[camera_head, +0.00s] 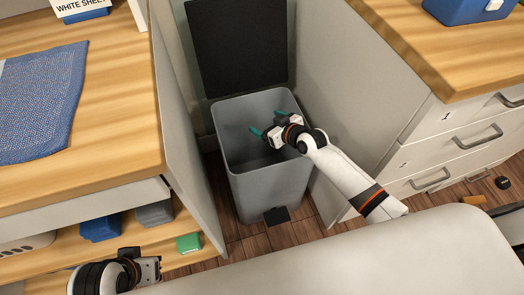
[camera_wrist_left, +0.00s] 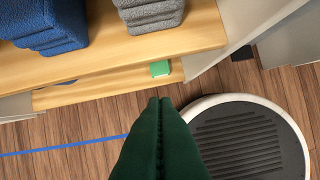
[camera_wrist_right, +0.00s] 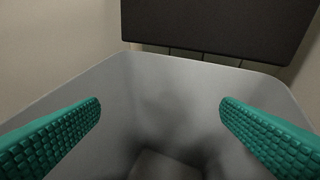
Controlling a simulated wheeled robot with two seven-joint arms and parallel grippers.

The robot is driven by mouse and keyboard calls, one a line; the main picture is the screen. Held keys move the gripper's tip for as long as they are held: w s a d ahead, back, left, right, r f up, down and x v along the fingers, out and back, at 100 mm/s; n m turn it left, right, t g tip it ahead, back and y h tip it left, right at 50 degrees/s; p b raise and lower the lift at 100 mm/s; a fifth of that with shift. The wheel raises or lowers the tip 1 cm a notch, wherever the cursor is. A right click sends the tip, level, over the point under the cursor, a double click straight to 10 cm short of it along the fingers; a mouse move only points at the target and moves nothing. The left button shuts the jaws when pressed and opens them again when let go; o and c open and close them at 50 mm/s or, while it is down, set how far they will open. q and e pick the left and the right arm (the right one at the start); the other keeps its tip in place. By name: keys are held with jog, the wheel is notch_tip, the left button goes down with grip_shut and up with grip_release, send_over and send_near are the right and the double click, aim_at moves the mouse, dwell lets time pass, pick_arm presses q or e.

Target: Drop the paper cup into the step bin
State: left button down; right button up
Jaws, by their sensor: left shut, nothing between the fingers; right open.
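The grey step bin (camera_head: 260,190) stands on the floor between two counters, its black lid (camera_head: 238,45) raised against the wall and a black pedal (camera_head: 276,215) at its front base. My right gripper (camera_head: 268,124) is over the bin's opening, its green fingers wide apart with nothing between them. The right wrist view looks down into the bin (camera_wrist_right: 175,90); its inside is in shadow and I see no paper cup there. My left gripper (camera_wrist_left: 160,105) is shut and empty, low in front of the left shelves. The paper cup is not visible in any view.
The right counter (camera_head: 430,45) has drawers beneath. Partition walls stand close on both sides of the bin.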

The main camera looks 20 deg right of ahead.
pick_arm(q)
jog(key=s+p+x, duration=0.2)
jog(key=p+x, duration=0.1)
jog(key=x, duration=0.9)
jog(key=shift+s+f+g, duration=0.2)
jog(key=shift+f+g, duration=0.2)
jog(key=shift+f, duration=0.1)
pick_arm(e)
jog(key=v, duration=1.1)
jog(key=shift+s, duration=0.2)
pick_arm(q)
jog(key=shift+d, duration=0.1)
pick_arm(e)
jog(key=shift+d, duration=0.15)
